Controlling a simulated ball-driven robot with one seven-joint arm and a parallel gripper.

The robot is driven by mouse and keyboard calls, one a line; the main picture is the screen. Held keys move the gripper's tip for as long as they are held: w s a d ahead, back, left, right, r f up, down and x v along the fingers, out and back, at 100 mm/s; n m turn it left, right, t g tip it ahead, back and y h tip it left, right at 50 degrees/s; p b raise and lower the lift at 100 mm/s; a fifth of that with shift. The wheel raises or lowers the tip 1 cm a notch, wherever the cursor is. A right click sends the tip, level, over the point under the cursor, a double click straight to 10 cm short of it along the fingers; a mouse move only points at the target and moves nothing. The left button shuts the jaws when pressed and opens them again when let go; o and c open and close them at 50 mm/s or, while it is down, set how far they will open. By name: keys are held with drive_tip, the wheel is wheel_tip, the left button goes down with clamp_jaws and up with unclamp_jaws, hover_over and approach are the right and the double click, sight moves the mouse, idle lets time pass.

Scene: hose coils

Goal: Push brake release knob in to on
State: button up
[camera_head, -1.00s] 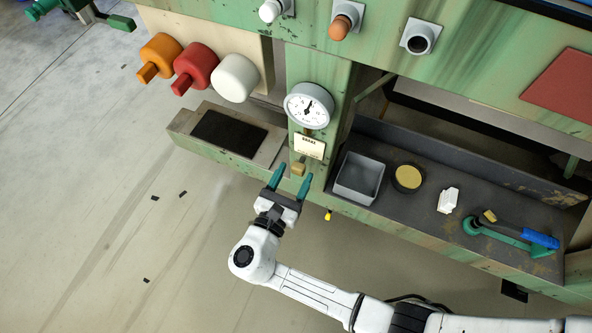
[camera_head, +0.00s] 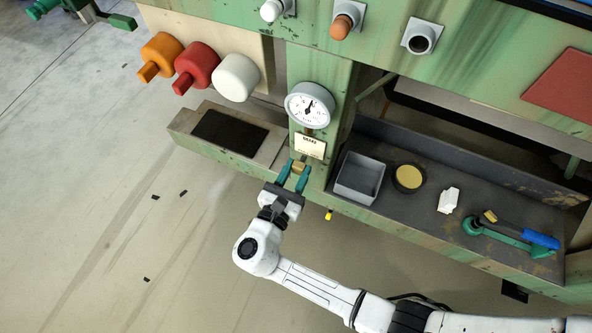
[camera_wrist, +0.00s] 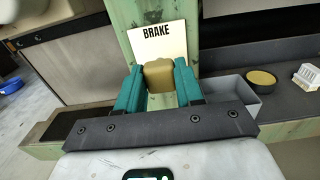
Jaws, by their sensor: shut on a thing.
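The brake release knob (camera_wrist: 159,75) is a brass-coloured block on the green post, just below the white "BRAKE" label (camera_wrist: 158,42). In the head view the knob (camera_head: 300,167) shows between the teal fingertips, under the label (camera_head: 310,145). My gripper (camera_head: 294,174) is shut on the knob, one finger on each side. In the wrist view my gripper (camera_wrist: 159,85) has its two teal fingers against the knob's sides. The knob's stem and how far it sits in are hidden behind its front and the fingers.
A round gauge (camera_head: 309,106) is on the post above the label. A grey bin (camera_head: 360,178) and a dark shelf lie to the right. A ledge with a black mat (camera_head: 229,138) lies to the left. A yellow-tipped part (camera_head: 328,215) hangs below. Open floor is in front.

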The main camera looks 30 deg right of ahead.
sight(302, 163)
clamp_jaws()
drive_tip(key=shift+w+d, duration=0.1)
drive_tip(key=shift+x, duration=1.55)
drive_tip(key=o, duration=0.7)
unclamp_jaws()
drive_tip(key=shift+w, duration=0.1)
drive_tip(key=shift+o, duration=1.2)
drive_tip(key=shift+d, duration=0.3)
drive_tip(key=v, duration=1.1)
